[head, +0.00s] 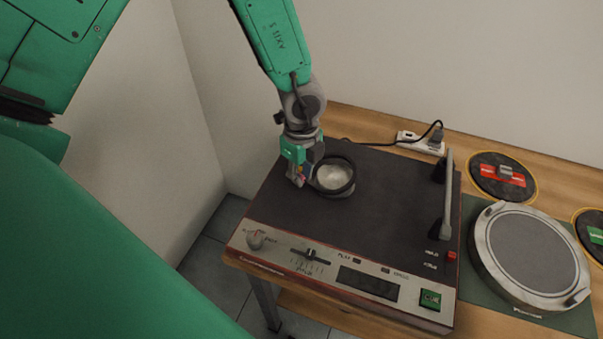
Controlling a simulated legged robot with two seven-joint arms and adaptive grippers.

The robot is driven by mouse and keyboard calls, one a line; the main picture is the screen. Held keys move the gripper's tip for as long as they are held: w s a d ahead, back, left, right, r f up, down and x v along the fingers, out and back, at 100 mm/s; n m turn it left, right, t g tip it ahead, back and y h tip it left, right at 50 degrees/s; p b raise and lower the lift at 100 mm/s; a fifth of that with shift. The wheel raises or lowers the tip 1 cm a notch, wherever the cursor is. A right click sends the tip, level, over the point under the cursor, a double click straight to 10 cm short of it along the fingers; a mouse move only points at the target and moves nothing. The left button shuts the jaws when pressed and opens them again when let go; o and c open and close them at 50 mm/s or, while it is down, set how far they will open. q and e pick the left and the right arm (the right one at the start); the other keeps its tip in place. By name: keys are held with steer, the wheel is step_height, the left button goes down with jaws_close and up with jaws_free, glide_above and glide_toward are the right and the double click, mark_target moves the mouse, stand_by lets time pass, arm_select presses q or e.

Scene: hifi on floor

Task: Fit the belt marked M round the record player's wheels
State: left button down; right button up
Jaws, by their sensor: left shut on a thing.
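The record player (380,210) has a dark top and a silver front panel. A black ring, which looks like the belt (350,188), is at the back left of its top. A pale round wheel (333,178) shows inside the ring; I cannot tell whether the ring is seated on it or just above it. My left gripper (302,180) points down at the ring's left side and is shut on the belt. A small coloured patch shows at its fingers, but no M is readable. A second wheel is not clearly visible. My right gripper is not in view.
A round platter (530,250) lies on a green mat (487,291) to the right. Dark round pads with a red label block (497,174) and a green one (596,236) lie beyond.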

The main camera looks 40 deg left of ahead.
arm_select(q)
steer(key=shift+w+d+f, duration=0.1)
steer(key=shift+d+f, duration=0.15)
steer(key=shift+f, duration=0.15)
stand_by(1.0)
